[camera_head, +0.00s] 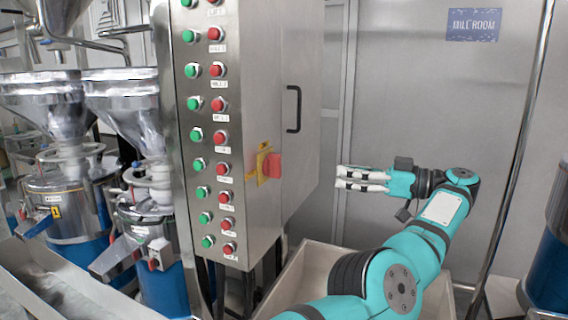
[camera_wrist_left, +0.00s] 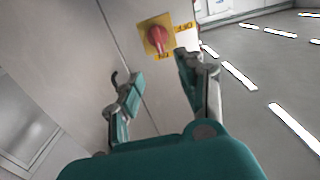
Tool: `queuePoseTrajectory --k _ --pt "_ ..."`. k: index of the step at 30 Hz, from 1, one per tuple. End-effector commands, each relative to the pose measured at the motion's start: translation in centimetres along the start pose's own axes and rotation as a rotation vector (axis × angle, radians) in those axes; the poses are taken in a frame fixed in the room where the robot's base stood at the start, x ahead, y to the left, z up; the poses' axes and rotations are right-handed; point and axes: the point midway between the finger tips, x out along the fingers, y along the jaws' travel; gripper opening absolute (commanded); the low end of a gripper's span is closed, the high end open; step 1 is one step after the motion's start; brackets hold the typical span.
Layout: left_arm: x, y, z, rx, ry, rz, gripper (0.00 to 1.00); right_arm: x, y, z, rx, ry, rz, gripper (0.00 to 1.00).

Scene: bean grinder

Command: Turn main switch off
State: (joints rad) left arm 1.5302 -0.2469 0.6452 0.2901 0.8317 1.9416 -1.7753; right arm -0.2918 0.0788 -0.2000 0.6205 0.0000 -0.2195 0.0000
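The main switch is a red rotary knob (camera_head: 272,165) on a yellow plate (camera_head: 262,163), on the side face of the steel control cabinet. In the left wrist view the red knob (camera_wrist_left: 157,39) and its yellow plate show ahead, beyond the fingertips and nearer the right finger. My left gripper (camera_head: 341,178) is to the right of the knob, with its fingers pointing at the cabinet. In the wrist view the left gripper (camera_wrist_left: 160,72) has its fingers apart with nothing between them. It does not touch the knob. My right gripper is not in view.
The control cabinet (camera_head: 262,100) has rows of green and red buttons and a black door handle (camera_head: 293,109) above the switch. A pale bin (camera_head: 310,268) stands below. Blue-and-steel grinders (camera_head: 140,190) stand at the left. A metal pole (camera_head: 515,160) rises at the right.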

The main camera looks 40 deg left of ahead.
Motion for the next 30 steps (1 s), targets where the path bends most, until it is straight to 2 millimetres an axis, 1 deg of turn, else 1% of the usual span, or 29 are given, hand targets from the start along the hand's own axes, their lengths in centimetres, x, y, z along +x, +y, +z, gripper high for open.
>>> queuePoseTrajectory --k 1,3,6,8,11,14,15,17,20,24,27,30 --pt "0.3 0.0 0.2 -0.002 0.000 -0.002 0.38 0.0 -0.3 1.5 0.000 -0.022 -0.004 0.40" --pt "0.9 0.0 0.2 -0.002 0.000 -0.002 0.38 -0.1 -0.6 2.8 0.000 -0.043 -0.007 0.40" --pt "1.7 -0.1 0.2 -0.003 0.001 -0.002 0.38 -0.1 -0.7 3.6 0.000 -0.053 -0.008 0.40" --pt "2.3 -0.2 0.1 -0.002 0.003 -0.002 0.38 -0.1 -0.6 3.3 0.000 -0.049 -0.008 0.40" --pt "4.0 -0.1 0.0 -0.002 0.003 -0.003 0.38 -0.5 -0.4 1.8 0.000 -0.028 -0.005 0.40" --pt "5.8 -0.2 -0.1 -0.002 0.004 -0.003 0.38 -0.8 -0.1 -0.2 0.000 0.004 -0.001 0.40" --pt "6.8 -0.2 -0.2 -0.002 0.003 -0.004 0.38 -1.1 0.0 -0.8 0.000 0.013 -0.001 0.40" --pt "8.1 -0.2 -0.2 -0.002 0.003 -0.004 0.38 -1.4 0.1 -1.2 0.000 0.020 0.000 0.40" --pt "10.3 -0.2 -0.3 -0.002 0.005 -0.004 0.38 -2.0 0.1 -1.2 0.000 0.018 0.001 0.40" --pt "13.1 -0.2 -0.3 -0.001 0.005 -0.003 0.38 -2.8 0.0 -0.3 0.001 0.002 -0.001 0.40" --pt "14.7 -0.2 -0.3 -0.002 0.005 -0.002 0.38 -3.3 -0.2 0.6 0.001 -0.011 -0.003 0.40" --pt "15.8 -0.1 -0.2 -0.002 0.005 -0.001 0.38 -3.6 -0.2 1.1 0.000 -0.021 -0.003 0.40"
